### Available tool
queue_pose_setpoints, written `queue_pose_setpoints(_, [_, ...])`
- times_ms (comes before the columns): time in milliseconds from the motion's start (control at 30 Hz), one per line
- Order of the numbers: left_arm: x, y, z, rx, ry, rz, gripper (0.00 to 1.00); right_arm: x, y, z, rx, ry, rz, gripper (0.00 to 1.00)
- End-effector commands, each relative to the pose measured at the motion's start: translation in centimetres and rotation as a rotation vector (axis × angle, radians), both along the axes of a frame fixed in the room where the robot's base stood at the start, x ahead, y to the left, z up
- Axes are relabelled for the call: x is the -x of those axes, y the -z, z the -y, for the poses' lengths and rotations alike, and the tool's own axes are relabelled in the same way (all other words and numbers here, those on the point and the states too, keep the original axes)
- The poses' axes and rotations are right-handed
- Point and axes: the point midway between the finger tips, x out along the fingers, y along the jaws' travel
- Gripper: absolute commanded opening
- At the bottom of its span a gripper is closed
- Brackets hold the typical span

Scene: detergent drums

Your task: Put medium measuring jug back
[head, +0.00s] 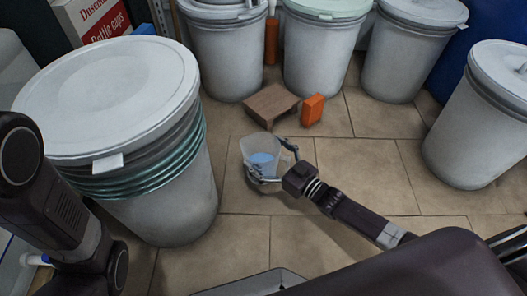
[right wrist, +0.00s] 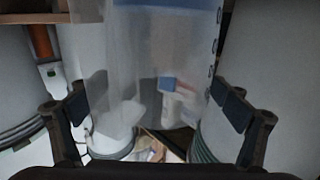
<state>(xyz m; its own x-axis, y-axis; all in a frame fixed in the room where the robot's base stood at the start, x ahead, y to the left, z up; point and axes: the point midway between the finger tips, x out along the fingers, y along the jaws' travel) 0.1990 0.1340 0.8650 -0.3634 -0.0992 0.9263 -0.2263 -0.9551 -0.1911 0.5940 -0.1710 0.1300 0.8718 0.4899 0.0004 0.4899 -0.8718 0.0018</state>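The measuring jug (head: 264,155) is a clear, translucent cup with blue in its lower part. In the head view it is in front of the brown block, over the tiled floor; I cannot tell its exact height. My right gripper (head: 275,165) has its fingers on both sides of the jug and appears shut on it. In the right wrist view the jug (right wrist: 155,65) fills the space between the two pads of the gripper (right wrist: 158,108), its blue part at the top of the picture and marks along its right edge. My left arm shows at the left; its gripper is out of view.
A large lidded drum (head: 115,100) stands at the left. Several more drums stand behind and a drum (head: 478,120) is at the right. A brown block (head: 271,102) and an orange box (head: 313,109) sit on the floor. The tiles (head: 375,170) right of the jug are clear.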

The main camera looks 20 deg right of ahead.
Motion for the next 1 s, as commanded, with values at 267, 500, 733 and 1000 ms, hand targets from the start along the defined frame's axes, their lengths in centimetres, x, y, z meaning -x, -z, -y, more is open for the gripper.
queue_pose_setpoints(267, [0.0,0.0,0.0,0.0,0.0,-0.001,0.41,0.0,0.0,0.0,0.0,0.0,0.0,1.0])
queue_pose_setpoints(500, [-0.1,-1.5,0.0,0.0,-0.001,-0.001,0.41,1.5,-0.5,0.9,0.002,0.001,-0.006,1.0])
queue_pose_setpoints(733, [-0.1,-4.2,0.0,0.0,-0.001,-0.002,0.41,5.8,-0.8,3.3,0.002,0.001,-0.006,1.0])
queue_pose_setpoints(1000, [0.0,-5.8,0.0,0.0,-0.001,0.0,0.41,9.7,-0.5,5.4,0.001,0.001,-0.002,1.0])
